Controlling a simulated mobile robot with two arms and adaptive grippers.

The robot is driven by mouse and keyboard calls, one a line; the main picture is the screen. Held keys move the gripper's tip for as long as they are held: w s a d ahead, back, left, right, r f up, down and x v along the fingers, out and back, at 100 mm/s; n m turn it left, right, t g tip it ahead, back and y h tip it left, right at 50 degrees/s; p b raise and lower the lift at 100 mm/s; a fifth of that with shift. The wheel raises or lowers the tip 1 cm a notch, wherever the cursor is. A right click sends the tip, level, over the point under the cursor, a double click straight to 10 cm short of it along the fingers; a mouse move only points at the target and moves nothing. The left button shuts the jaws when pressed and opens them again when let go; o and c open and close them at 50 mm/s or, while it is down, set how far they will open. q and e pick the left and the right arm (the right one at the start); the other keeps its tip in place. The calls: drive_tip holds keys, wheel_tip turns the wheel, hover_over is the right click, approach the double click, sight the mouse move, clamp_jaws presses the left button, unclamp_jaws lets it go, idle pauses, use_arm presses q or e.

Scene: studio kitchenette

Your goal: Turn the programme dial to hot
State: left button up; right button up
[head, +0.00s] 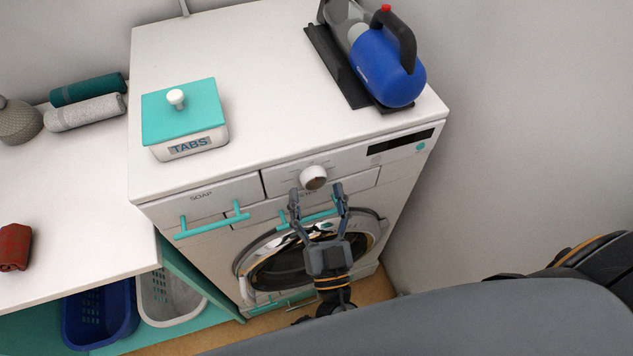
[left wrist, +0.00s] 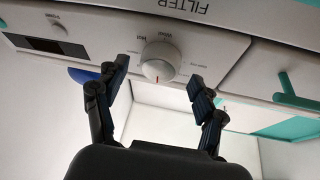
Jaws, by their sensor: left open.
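The programme dial (head: 313,177) is a round white knob on the washing machine's front panel. In the left wrist view the dial (left wrist: 160,62) shows a small red mark at its lower edge in the picture. Small labels stand around it; one seems to read Hot, at its upper left in the picture. My left gripper (head: 316,196) is open just in front of and below the dial. In the left wrist view its two fingers (left wrist: 158,76) stand either side of the dial, apart from it. My right gripper is not in view.
Turquoise handles (head: 212,222) stick out from the drawers beside and below the dial. A dark display (head: 400,141) lies right of it. A tabs box (head: 185,118) and a blue hand vacuum (head: 385,70) stand on top of the machine. The round door is below.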

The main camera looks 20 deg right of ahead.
use_arm(q)
drive_tip(key=shift+w+d+r, duration=0.1)
drive_tip(key=shift+w+r, duration=0.1)
drive_tip(key=shift+w, duration=0.35)
drive_tip(key=c, duration=1.2)
drive_tip(key=shift+o, duration=0.2)
